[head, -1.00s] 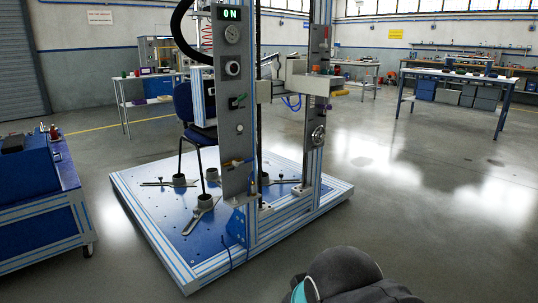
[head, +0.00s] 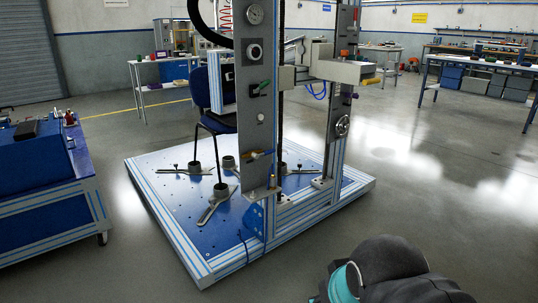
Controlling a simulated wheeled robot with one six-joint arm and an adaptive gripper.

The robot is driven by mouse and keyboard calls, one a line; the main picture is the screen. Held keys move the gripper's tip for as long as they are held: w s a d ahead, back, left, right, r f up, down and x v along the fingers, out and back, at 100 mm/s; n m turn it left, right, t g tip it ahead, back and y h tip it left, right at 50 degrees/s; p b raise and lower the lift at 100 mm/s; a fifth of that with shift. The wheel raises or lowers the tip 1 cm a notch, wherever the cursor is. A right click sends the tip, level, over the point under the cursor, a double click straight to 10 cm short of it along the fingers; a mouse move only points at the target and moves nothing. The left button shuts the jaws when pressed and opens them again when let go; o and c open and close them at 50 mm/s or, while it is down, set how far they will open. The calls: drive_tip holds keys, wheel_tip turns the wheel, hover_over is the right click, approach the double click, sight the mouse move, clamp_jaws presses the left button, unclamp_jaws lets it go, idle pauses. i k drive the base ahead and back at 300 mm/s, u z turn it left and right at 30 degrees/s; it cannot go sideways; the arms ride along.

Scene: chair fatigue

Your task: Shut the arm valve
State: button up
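The chair test rig has a grey front panel (head: 250,120) on its near upright. On this panel are a green-handled lever (head: 262,86), a small round knob (head: 261,117) and a brass-coloured fitting with a lever (head: 262,155) lower down. A handwheel (head: 342,126) is on the right upright. No readable label shows which of these is the arm valve. My gripper is not in view; only a dark grey and teal part of my arm shows at the bottom right.
The rig's wide base (head: 180,225) stands on the floor, with a chair (head: 203,90) behind the panel. A blue cart (head: 40,180) is at the left. Workbenches stand at the back. The floor in front and to the right is clear.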

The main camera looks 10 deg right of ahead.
sight(266, 153)
drive_tip(key=u, duration=0.35)
drive_tip(key=i, duration=1.05)
